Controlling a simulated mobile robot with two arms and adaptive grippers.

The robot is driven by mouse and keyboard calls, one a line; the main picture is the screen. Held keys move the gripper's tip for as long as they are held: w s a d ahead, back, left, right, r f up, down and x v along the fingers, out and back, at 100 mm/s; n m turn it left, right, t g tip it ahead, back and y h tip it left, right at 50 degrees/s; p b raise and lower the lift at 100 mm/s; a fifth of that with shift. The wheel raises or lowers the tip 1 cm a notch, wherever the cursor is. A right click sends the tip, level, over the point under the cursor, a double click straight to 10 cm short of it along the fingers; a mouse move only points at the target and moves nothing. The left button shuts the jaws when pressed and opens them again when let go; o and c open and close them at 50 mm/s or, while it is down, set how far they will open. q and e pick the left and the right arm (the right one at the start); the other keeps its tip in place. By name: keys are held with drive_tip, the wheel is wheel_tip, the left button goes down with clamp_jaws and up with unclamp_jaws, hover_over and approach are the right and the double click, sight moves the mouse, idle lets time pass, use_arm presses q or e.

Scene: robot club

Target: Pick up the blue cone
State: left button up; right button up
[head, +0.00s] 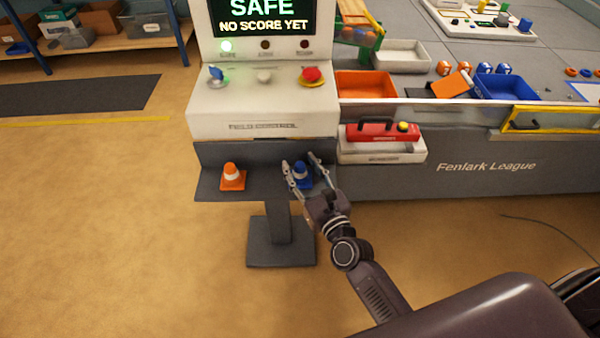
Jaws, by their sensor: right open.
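The blue cone (302,172) stands upright on the dark grey shelf (268,178) of the control stand. My right gripper (302,163) is open, with one finger on each side of the blue cone. Whether the fingers touch it I cannot tell. The fingers and wrist hide part of the cone. My left gripper is not in view.
An orange cone (233,176) stands on the same shelf to the left. The white control console (262,112) overhangs the shelf. A red case (383,131) sits on a white box at right, beside the grey field table (480,165). Open floor lies to the left.

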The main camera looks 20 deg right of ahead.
drive_tip(key=shift+w+a, duration=0.1)
drive_tip(key=shift+w, duration=0.3)
drive_tip(key=shift+s, duration=0.1)
drive_tip(key=shift+c, duration=0.5)
clamp_jaws()
drive_tip(key=shift+r, duration=0.1)
